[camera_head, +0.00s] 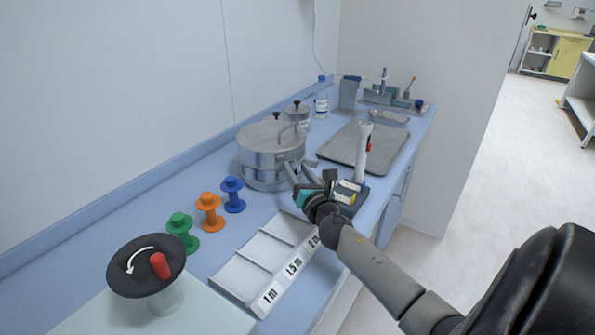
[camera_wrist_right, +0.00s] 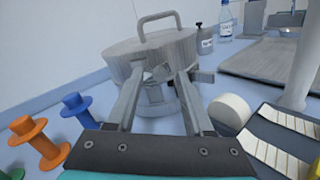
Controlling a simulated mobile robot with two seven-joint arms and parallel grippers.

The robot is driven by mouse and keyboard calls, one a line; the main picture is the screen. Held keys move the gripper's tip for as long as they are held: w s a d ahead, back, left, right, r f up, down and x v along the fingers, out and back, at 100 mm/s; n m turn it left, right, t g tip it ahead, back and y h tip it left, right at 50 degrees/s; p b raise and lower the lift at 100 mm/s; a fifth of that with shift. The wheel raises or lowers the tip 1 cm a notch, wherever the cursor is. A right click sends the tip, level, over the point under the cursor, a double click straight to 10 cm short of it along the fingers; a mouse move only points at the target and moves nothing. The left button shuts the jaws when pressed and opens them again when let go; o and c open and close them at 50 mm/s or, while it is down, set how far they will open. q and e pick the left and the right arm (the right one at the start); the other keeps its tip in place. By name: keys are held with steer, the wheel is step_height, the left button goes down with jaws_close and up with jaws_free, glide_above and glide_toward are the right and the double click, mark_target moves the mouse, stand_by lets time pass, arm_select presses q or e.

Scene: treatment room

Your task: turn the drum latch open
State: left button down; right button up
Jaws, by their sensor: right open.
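The round metal drum (camera_head: 262,160) with a lid and arched handle stands on the blue counter against the wall. My right gripper (camera_head: 296,170) reaches in from the lower right, its fingers at the drum's front right side. In the right wrist view the drum (camera_wrist_right: 185,50) is straight ahead, and the right gripper's (camera_wrist_right: 157,78) two fingers are spread apart. Metal latch parts (camera_wrist_right: 158,75) on the drum's side show between and beside the fingertips. The fingers partly hide the latch; whether they touch it I cannot tell. My left gripper is not in view.
Green (camera_head: 181,228), orange (camera_head: 209,210) and blue (camera_head: 233,195) spools, a labelled white tray (camera_head: 240,272) and a black dial with a red knob (camera_head: 160,265) stand nearer. A white upright device (camera_head: 363,150) and a metal tray (camera_head: 385,155) stand right of the drum.

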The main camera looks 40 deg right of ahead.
steer(key=shift+s, duration=0.1)
steer(key=v, duration=1.3)
steer(key=shift+s, duration=0.25)
steer(key=shift+v, duration=0.8)
steer(key=shift+a, duration=0.1)
